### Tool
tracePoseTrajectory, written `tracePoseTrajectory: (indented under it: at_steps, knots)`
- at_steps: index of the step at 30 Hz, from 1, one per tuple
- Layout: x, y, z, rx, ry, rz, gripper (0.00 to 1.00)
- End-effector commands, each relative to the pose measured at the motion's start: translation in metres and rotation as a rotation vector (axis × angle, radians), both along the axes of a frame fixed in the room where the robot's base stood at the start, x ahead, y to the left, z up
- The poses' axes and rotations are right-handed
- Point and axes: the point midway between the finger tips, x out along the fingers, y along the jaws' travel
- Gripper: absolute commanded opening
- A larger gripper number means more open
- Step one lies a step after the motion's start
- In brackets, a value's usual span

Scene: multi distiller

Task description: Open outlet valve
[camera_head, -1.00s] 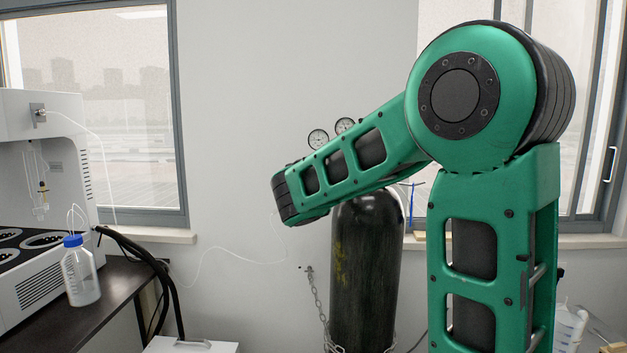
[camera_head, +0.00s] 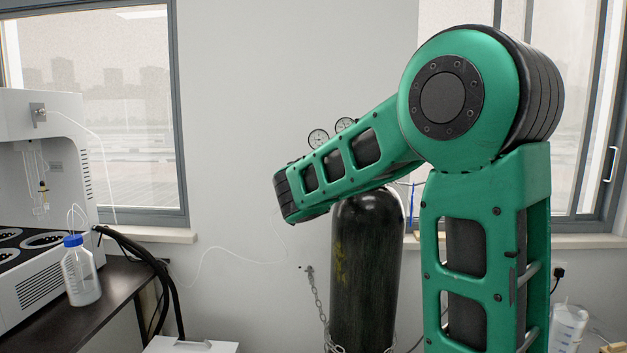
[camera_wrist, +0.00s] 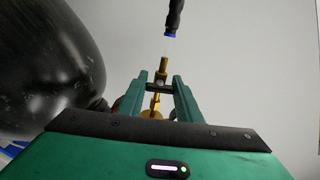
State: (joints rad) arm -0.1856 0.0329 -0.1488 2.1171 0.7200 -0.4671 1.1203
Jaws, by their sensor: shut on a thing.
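In the wrist view my gripper (camera_wrist: 161,84) has its two green fingers closed around a small dark part of the brass outlet valve (camera_wrist: 164,65). The brass stem points away from the fingers, towards a dark tube end with a blue ring (camera_wrist: 170,35). More brass shows between the fingers, and a reddish part shows partly hidden behind them. In the head view my green arm covers the valve and the gripper. Two round gauges (camera_head: 318,139) show just above the arm.
A black gas cylinder (camera_head: 362,270) stands by the wall, held with a chain (camera_head: 319,298). It also fills the left of the wrist view (camera_wrist: 50,60). A thin white tube runs along the wall. A bench with a white machine and a blue-capped bottle (camera_head: 80,275) is at the left.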

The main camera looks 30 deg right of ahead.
Motion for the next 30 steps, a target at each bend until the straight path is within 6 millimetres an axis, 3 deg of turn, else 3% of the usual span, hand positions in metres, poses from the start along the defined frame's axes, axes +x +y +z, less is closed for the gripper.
tracePoseTrajectory:
  at_steps: [18,30]
  knots:
    - [-0.0020,-0.0020,-0.0038,-0.315,0.223,-0.004,0.09]
    - [-0.0019,-0.0018,-0.0045,-0.397,0.280,-0.003,0.09]
